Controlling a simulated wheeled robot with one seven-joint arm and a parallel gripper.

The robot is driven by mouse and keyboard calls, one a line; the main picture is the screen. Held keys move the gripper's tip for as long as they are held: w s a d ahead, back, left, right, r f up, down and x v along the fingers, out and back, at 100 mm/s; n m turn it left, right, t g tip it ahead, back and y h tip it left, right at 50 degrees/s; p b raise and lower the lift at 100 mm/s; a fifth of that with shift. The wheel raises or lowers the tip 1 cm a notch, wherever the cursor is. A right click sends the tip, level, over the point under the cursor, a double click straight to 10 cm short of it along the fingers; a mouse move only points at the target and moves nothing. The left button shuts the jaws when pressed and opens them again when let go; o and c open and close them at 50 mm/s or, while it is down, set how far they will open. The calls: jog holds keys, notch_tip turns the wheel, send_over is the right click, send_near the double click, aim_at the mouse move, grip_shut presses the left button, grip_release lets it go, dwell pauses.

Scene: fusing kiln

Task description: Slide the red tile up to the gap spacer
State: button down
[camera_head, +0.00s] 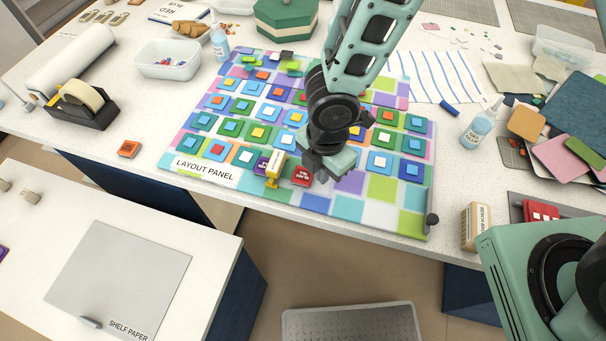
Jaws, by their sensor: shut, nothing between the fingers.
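The red tile (302,177), with small white print on top, lies on the layout panel (205,169) near its front edge. A yellow piece with a pale labelled face, which looks like the gap spacer (272,182), stands left of the red tile. A narrow strip of panel shows between them. A purple tile (260,164) lies just left of the spacer. My gripper (322,172) is shut and empty, pointing down at the right side of the red tile. I cannot tell whether it touches the tile; the fingertips are partly hidden by the wrist.
Rows of stacked coloured tiles cover the panel behind the spacer. Bare coloured squares lie right of my gripper. A dark knob (432,219) stands at the panel's front right corner. An orange-red block (128,149) and a tape dispenser (82,106) sit left.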

aim_at(306, 172)
jog(key=shift+f+b, duration=0.65)
jog(key=shift+f, duration=0.15)
jog(key=shift+r, duration=0.3)
dwell(0.4)
jog(key=shift+w+a+p, duration=0.25)
jog(key=shift+a+p, duration=0.1)
jog(key=shift+a, duration=0.25)
jog(key=shift+w+a+p, duration=0.2)
jog(key=shift+a+p, duration=0.15)
jog(key=shift+a, duration=0.25)
dwell(1.9)
jog(key=shift+d, duration=0.15)
dwell(0.3)
jog(key=shift+w+d, duration=0.2)
jog(key=shift+w, duration=0.2)
jog(key=shift+w+a+p, duration=0.25)
jog(key=shift+a+p, duration=0.2)
jog(key=shift+a, duration=0.35)
dwell(1.8)
